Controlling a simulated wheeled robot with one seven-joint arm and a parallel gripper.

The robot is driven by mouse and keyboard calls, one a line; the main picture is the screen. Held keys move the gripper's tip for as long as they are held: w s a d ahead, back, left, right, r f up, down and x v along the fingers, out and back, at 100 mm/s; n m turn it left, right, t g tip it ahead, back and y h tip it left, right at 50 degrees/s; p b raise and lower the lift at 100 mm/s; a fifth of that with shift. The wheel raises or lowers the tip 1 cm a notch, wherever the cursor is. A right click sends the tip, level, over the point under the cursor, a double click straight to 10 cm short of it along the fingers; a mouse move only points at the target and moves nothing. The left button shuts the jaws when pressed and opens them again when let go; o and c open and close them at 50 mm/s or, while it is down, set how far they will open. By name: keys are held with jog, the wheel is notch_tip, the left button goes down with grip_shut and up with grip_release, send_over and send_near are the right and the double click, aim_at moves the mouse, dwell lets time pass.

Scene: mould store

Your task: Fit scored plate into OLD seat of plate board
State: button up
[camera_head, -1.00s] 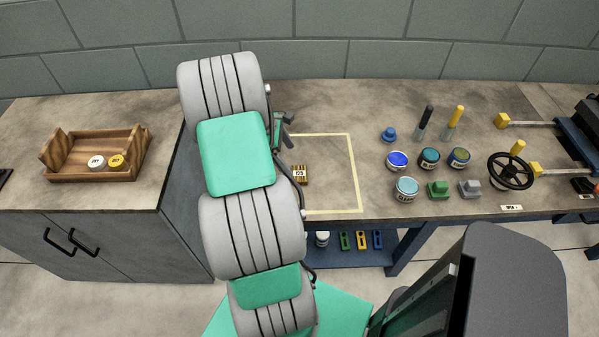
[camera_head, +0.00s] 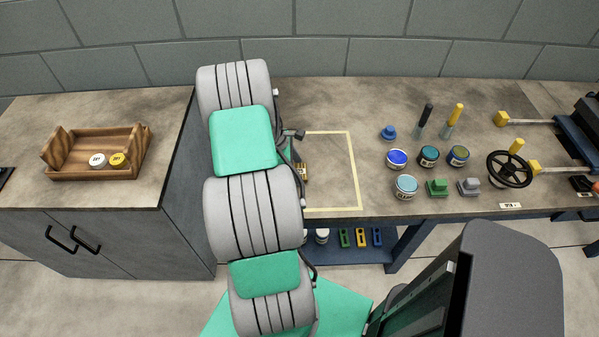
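My arm covers much of the left part of the workbench, and only a small dark piece of my gripper (camera_head: 297,136) shows past its right side. Its fingers are hidden, so I cannot see whether it is open or holds anything. A small brown wooden piece with a white label (camera_head: 303,173) lies on the bench just below the gripper, partly hidden by my arm. It may be part of the plate board, but the label is too small to read. I cannot make out the scored plate.
A yellow outline (camera_head: 355,175) marks a mostly bare area of bench. Several jars (camera_head: 406,187), green and grey blocks (camera_head: 438,188) and a black handwheel (camera_head: 510,170) stand to the right. A wooden tray (camera_head: 95,172) with two round pieces sits on the left cabinet.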

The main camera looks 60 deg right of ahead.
grip_shut()
dwell(0.6)
